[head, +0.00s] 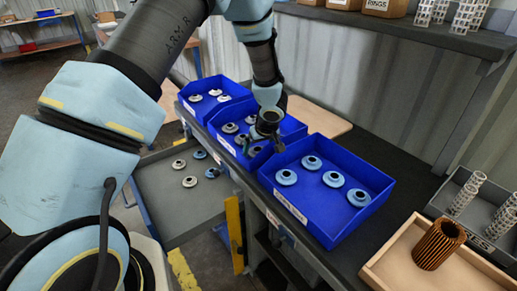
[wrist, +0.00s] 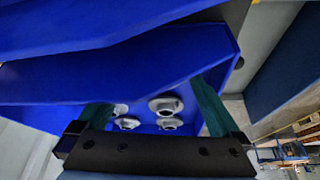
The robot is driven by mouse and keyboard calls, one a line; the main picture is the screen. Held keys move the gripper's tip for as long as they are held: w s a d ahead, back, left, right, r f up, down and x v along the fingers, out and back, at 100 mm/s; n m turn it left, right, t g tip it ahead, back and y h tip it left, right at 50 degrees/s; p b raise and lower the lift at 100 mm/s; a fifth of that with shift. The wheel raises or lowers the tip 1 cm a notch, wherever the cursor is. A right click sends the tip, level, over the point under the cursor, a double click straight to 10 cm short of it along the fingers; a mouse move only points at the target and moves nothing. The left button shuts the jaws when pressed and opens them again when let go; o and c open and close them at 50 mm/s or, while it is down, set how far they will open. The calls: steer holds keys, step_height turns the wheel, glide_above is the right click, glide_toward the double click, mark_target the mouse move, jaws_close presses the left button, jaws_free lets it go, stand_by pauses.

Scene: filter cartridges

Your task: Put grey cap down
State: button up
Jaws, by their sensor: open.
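Three blue bins stand in a row on the bench. The middle bin (head: 297,128) holds several grey caps (head: 229,128). My gripper (head: 264,146) is over this bin, near its right side, with its fingers pointing down. In the wrist view my gripper (wrist: 148,100) is open, with its two green fingers apart and nothing held between them. Beyond and between the fingers, grey caps (wrist: 165,105) lie on a blue bin floor. I cannot tell which of them was handled. Part of the middle bin is hidden behind my gripper.
The right bin (head: 375,180) holds several blue caps (head: 333,179). The far left bin (head: 196,87) holds pale caps. A grey tray (head: 165,215) below has grey and blue caps. A pleated brown cartridge (head: 438,245) stands in a wooden tray (head: 385,262) at right.

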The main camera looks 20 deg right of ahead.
steer(key=shift+r, duration=0.3)
steer(key=v, duration=1.1)
steer(key=shift+s+r+p, duration=0.2)
steer(key=shift+r+p, duration=0.15)
steer(key=w+a+r+m+t+h, duration=0.1)
steer(key=w+a+r+h, duration=0.1)
steer(key=w+a+r, duration=0.3)
steer(key=w+a+r+h, duration=0.1)
steer(key=w+a+r, duration=0.2)
steer(key=a, duration=0.4)
steer(key=s+a+g+y, duration=0.1)
steer(key=s+a, duration=0.5)
steer(key=a, duration=0.6)
steer(key=s+a+g+y, duration=0.1)
steer(key=s+a+g, duration=0.2)
steer(key=s+a, duration=0.4)
steer(key=a, duration=0.5)
steer(key=shift+s+a+r+y, duration=0.15)
steer(key=shift+a+r+y, duration=0.05)
steer(key=shift+a+y, duration=0.2)
